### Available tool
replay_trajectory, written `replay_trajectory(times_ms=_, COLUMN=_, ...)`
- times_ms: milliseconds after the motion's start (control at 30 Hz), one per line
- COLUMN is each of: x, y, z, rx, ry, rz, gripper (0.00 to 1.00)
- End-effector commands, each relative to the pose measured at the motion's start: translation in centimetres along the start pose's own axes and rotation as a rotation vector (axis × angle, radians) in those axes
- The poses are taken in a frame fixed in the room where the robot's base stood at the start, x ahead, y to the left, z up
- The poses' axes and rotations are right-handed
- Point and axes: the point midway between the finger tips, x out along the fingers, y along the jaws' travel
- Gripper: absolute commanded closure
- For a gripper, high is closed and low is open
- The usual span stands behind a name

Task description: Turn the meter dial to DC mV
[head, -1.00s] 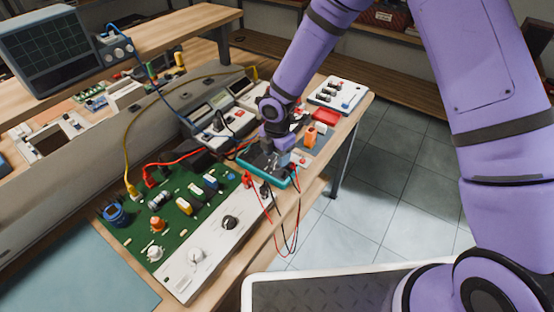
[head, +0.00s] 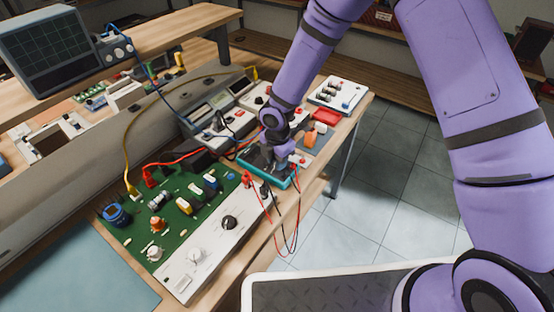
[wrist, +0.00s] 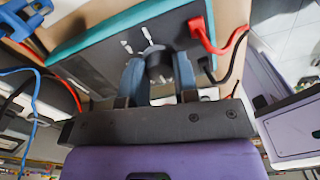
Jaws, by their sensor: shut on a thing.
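The meter (head: 254,172) lies on the bench, a dark-faced box with a teal edge. It also shows in the wrist view (wrist: 92,52), with a few white marks on its face near the dial. The dark round dial (wrist: 159,67) sits between the two blue-grey fingers of my gripper (wrist: 160,78), which is shut on it. In the head view my gripper (head: 282,160) comes down over the meter and hides the dial. The dial's setting cannot be read. A red lead and a black lead plug into the meter beside the dial.
A green circuit board with a white front panel (head: 180,276) stands left of the meter. Bench instruments (head: 215,125) stand behind it. A red tray (head: 327,116) and a white switch box (head: 340,92) lie beyond. Leads (head: 298,215) hang over the bench's front edge.

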Motion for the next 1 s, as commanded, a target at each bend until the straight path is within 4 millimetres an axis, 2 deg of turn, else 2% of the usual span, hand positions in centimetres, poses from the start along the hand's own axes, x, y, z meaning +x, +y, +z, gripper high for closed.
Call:
replay_trajectory(times_ms=367, x=-0.04, y=0.05, z=-0.03, rx=0.161, ry=-0.001, rz=0.001, gripper=0.96)
replay_trajectory(times_ms=1000, x=-0.03, y=0.05, z=-0.01, rx=0.759, ry=0.000, rz=0.001, gripper=0.96)
